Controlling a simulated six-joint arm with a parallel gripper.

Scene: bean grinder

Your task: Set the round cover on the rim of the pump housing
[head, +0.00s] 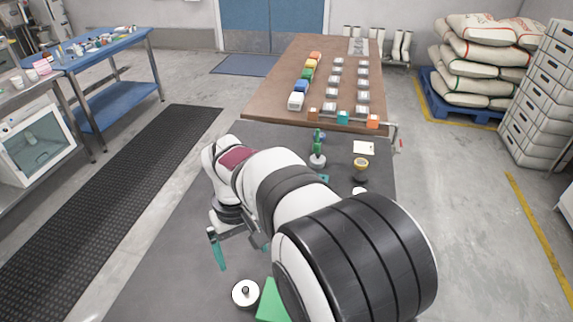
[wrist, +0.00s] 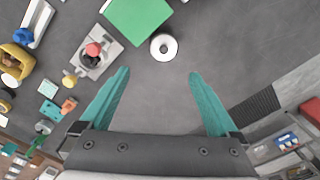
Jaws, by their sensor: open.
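The round cover (head: 245,293), a white disc with a dark centre knob, lies on the dark table at the near side in the head view. In the wrist view the cover (wrist: 163,47) lies just beyond the fingertips, roughly in line with the gap between them. My gripper (head: 243,256) has teal fingers spread apart with nothing between them; they also show in the wrist view (wrist: 159,74). A grey block with a dark round part and a red top (wrist: 108,52), which looks like the pump housing, stands left of the cover. My arm hides that block in the head view.
A green pad (wrist: 138,18) lies close beside the cover. A yellow part (wrist: 16,60) and several small parts lie farther left in the wrist view. A brown table (head: 278,80) with rows of coloured blocks adjoins the far end. The grey surface right of the cover is clear.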

